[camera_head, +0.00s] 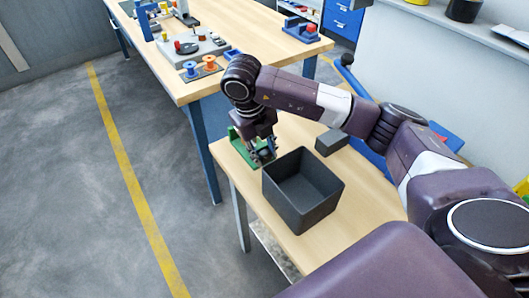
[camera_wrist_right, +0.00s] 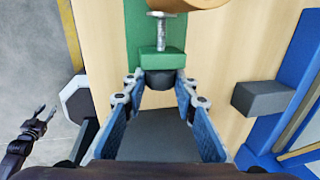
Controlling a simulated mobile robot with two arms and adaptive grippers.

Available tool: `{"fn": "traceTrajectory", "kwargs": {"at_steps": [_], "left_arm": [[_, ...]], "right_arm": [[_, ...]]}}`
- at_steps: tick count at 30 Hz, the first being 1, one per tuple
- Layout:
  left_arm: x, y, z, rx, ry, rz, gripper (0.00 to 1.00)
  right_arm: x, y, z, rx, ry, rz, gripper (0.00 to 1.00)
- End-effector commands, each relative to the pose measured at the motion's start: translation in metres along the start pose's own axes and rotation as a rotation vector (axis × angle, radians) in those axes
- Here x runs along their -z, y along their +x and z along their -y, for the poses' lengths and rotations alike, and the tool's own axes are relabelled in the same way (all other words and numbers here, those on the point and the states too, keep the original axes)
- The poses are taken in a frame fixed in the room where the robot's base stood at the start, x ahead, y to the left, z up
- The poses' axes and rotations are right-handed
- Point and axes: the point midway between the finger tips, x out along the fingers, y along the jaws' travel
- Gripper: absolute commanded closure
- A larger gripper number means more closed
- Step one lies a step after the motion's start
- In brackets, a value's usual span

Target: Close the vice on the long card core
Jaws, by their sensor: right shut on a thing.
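The green vice (camera_head: 236,140) stands at the far left corner of the near bench, partly hidden by my right gripper (camera_head: 263,158). In the right wrist view the vice shows a green jaw block (camera_wrist_right: 162,62), a metal screw (camera_wrist_right: 161,28) and a dark knob (camera_wrist_right: 159,80). My right gripper's fingers (camera_wrist_right: 158,92) are on either side of the knob, shut on it. A tan cylinder (camera_wrist_right: 182,4), perhaps the card core, is cut off at the top edge beyond the screw. My left gripper (camera_wrist_right: 45,113) shows small at the left, its fingers apart and empty.
A dark open bin (camera_head: 327,207) stands close to my right gripper. A grey block (camera_head: 331,142) lies behind the bin. The farther bench (camera_head: 240,68) holds spools and small fixtures. Clear floor with a yellow line (camera_head: 130,180) lies to the left.

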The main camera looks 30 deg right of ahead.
Motion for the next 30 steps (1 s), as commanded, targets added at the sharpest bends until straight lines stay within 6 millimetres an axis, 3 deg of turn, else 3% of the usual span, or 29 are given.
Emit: {"fn": "traceTrajectory", "kwargs": {"at_steps": [18, 30], "left_arm": [[-0.004, 0.041, -0.002, -0.001, -0.001, 0.002, 0.64], [-0.004, 0.041, -0.002, -0.001, -0.001, 0.002, 0.64]], "right_arm": [[0.000, 0.005, 0.009, -0.460, 0.001, -0.016, 0.98], [0.000, 0.002, 0.009, -0.495, -0.002, -0.015, 0.98]]}}
